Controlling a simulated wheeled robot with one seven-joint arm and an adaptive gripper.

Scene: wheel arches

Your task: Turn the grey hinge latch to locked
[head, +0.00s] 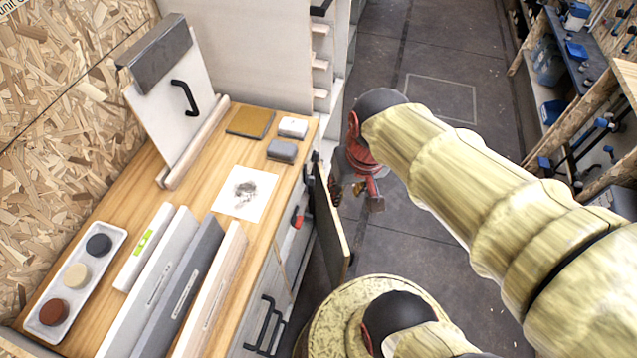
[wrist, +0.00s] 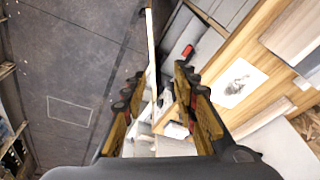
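My gripper (head: 362,190) is at the end of my arm, to the right of an open cabinet door (head: 331,220). In the wrist view my gripper (wrist: 160,100) has its two yellow-and-black fingers spread apart and holds nothing. The pale edge of the door (wrist: 151,45) shows between and beyond the fingers. I cannot tell whether they touch it. A red-ended lever (head: 296,219) sits on the cabinet front beside the door, and it also shows in the wrist view (wrist: 187,51). I cannot make out the grey hinge latch clearly in either view.
The wooden worktop (head: 120,215) holds a tray of three discs (head: 88,262), long grey and pale boards (head: 185,285), a drawing (head: 246,193) and small blocks (head: 282,151). A board with a black handle (head: 175,100) leans at the back. The floor (head: 440,70) beyond my arm is clear.

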